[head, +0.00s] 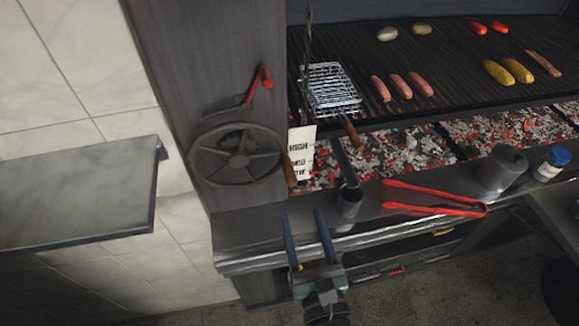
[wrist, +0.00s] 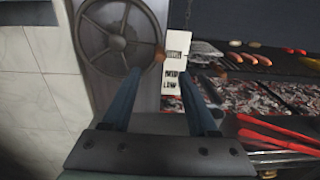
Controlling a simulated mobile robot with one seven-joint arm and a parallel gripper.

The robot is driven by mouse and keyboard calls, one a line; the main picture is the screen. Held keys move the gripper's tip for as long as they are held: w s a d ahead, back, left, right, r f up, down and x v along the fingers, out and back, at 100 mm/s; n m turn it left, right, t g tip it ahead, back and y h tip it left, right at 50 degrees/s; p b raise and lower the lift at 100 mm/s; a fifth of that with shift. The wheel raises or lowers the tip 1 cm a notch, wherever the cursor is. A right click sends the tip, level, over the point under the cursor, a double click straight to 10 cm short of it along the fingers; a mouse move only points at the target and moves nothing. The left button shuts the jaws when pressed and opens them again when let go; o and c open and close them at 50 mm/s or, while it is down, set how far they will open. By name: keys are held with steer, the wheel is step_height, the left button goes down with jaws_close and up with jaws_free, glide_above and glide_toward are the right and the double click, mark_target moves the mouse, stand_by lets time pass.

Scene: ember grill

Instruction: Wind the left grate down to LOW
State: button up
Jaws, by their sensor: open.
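The spoked handwheel (head: 237,155) is on the dark post left of the grill; it also shows in the wrist view (wrist: 118,38). Its wooden knob (head: 290,173) is at the lower right of the rim and appears in the wrist view (wrist: 159,55). A white plate (head: 301,152) beside it bears HIGH, MID and LOW; it also shows in the wrist view (wrist: 173,75). The grate (head: 450,65) is above the coals; I cannot tell its level from the plate. My gripper (head: 301,214) is open and empty, below the wheel in the head view, apart from the knob.
A red-handled lever (head: 262,79) is above the wheel. A metal cup (head: 349,200), red tongs (head: 435,200), a grey pot (head: 502,167) and a jar (head: 552,164) stand or lie on the front ledge. A wire basket (head: 332,88) and several sausages are on the grate. A grey side shelf (head: 80,195) is at left.

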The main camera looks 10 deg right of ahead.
mark_target(293, 184)
steer(key=w+p, duration=0.1)
steer(key=w, duration=1.1)
steer(key=shift+p, duration=0.4)
steer(key=shift+c, duration=0.2)
jaws_close()
steer(key=shift+d, duration=0.1)
stand_by(0.4)
